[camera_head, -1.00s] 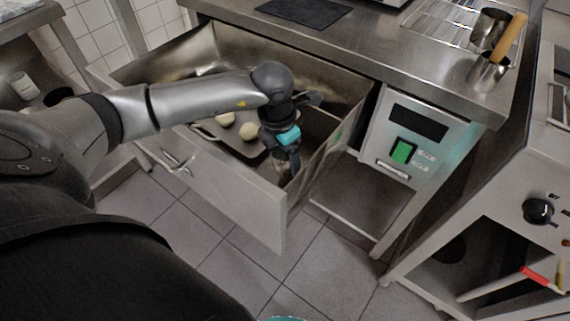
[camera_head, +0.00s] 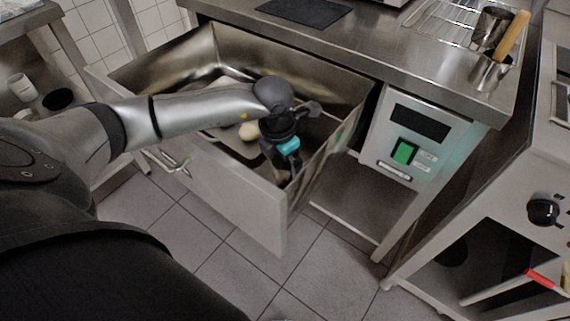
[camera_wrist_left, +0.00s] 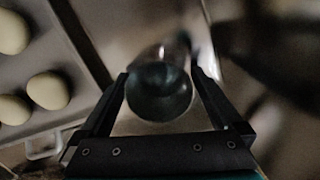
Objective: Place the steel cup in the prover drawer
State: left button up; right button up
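The steel cup (camera_wrist_left: 160,88) is between the two fingers of my left gripper in the left wrist view, with its round mouth facing the camera. My left gripper (camera_wrist_left: 160,75) appears shut on it, a finger against each side. In the head view my left gripper (camera_head: 287,170) points down inside the open prover drawer (camera_head: 235,205), near its right front corner. There the cup is mostly hidden by the gripper and drawer front. I cannot tell whether the cup touches the drawer floor. My right gripper is not in view.
A tray with dough balls (camera_head: 248,131) lies in the drawer, left of the gripper; it also shows in the wrist view (camera_wrist_left: 48,90). The drawer's right wall (camera_head: 325,155) is close by. A control panel (camera_head: 410,140) is on the right, and steel containers (camera_head: 490,70) stand on the counter.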

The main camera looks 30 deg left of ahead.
pick_arm(q)
jog(key=shift+r, duration=0.1)
notch_tip(320, 180, up, 12)
jog(key=s+p, duration=0.1)
jog(key=p, duration=0.3)
jog(key=shift+s+a, duration=0.2)
jog(key=shift+a, duration=0.05)
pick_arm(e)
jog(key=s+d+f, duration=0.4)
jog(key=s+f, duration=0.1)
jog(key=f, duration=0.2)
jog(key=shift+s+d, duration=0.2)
pick_arm(q)
jog(key=shift+r+p, duration=0.1)
jog(key=shift+p, duration=0.25)
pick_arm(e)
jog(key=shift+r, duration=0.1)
